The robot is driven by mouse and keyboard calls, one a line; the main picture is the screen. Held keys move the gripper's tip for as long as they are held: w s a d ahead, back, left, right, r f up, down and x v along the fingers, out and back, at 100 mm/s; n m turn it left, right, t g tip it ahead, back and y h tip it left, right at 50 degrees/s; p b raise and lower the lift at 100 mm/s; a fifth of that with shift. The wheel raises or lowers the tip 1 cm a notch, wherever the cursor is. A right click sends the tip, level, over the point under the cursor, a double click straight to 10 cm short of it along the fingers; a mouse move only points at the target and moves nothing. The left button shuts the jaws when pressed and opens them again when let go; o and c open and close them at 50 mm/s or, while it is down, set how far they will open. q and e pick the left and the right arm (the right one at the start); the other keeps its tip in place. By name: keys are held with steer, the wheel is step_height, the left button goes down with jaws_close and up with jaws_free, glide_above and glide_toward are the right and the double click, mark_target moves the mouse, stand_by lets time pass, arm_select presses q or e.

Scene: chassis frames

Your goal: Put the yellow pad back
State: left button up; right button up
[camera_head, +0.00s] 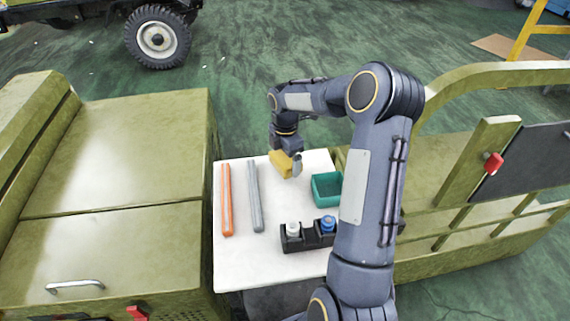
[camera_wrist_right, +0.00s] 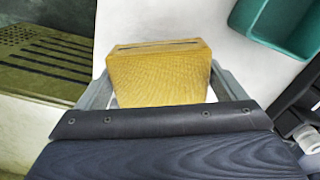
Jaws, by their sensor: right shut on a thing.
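The yellow pad (camera_head: 280,163) is a small block at the back of the white table (camera_head: 262,270). My right gripper (camera_head: 291,167) is shut on it, with one finger on each side. In the right wrist view the pad (camera_wrist_right: 160,75) sits between the two fingers of my right gripper (camera_wrist_right: 165,95), over the white surface. I cannot tell whether the pad touches the table. A teal open bin (camera_head: 326,190) stands to the right of the pad and looks empty. My left gripper is not in view.
An orange bar (camera_head: 226,200) and a grey bar (camera_head: 255,198) lie on the left of the table. A black holder (camera_head: 306,240) with a white-topped bottle (camera_head: 293,229) and a blue-topped one (camera_head: 328,223) stands at the front right. Olive chassis parts flank the table. The table's front left is clear.

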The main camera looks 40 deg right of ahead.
mark_target(285, 165)
steer(key=shift+a+f, duration=0.1)
steer(key=shift+f, duration=1.2)
steer(key=shift+f, duration=0.2)
steer(key=o, duration=0.6)
steer(key=shift+r, duration=0.1)
